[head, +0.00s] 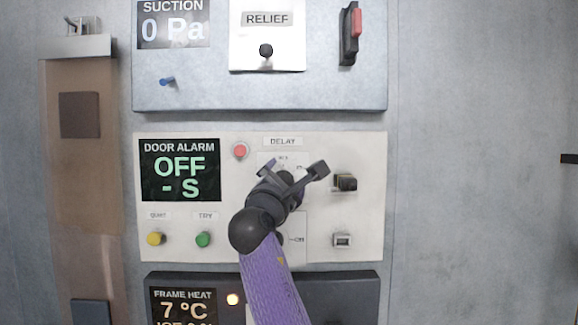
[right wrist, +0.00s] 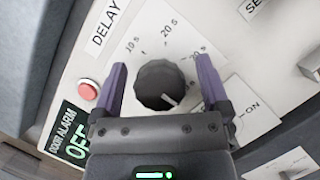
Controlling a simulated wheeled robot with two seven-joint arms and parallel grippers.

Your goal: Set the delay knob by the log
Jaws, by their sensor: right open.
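The delay knob (right wrist: 158,84) is a round black ribbed knob on the white door alarm panel (head: 365,148). In the right wrist view its white pointer line aims to the lower right, away from the 10 s and 20 s marks. My right gripper (right wrist: 160,66) is open, with one purple finger on each side of the knob; I cannot tell whether they touch it. In the head view the right gripper (head: 294,172) covers the knob. The door alarm display (head: 180,170) reads OFF and - S. No log is readable in view. My left gripper is not in view.
Near the knob are a red button (head: 240,151), a black switch (head: 345,183), a green button (head: 204,239) and a yellow button (head: 156,238). The suction panel (head: 220,90) sits above and the frame heat panel (head: 350,284) below. The wall at right is mostly bare.

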